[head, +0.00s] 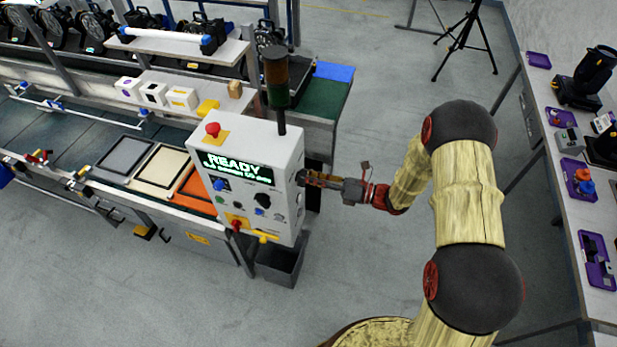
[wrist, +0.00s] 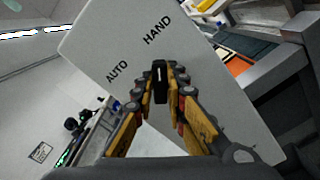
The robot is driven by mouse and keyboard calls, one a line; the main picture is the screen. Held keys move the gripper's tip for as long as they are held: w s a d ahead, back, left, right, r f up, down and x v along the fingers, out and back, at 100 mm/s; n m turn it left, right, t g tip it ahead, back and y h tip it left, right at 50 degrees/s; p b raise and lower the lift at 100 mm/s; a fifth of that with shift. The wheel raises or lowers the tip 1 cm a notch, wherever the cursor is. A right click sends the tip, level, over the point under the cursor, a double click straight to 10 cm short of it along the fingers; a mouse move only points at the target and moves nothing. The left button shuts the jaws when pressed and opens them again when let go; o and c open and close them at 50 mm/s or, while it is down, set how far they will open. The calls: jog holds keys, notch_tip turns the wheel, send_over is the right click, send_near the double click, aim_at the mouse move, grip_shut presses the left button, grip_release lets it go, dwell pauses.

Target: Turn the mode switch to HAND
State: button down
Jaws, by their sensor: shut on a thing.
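The mode switch (wrist: 160,82) is a small black knob on the pale side face of the control box (wrist: 100,35). The labels AUTO and HAND are printed beyond it, AUTO to the left and HAND above. The knob's long side runs upright in the wrist view, with a faint pale mark pointing roughly at HAND. My gripper (wrist: 160,95) is shut on the knob, one yellow-sided finger on each side. In the head view my gripper (head: 308,179) meets the right side of the control box (head: 284,150); the switch is hidden there.
A grey bin (head: 280,262) stands below. A side table (head: 570,130) with purple trays is at the right. Open floor lies between.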

jog(key=c, duration=1.8)
grip_release()
jog(key=shift+d, duration=0.15)
jog(key=v, duration=1.1)
jog(key=shift+d, duration=0.4)
jog(key=shift+s, duration=0.1)
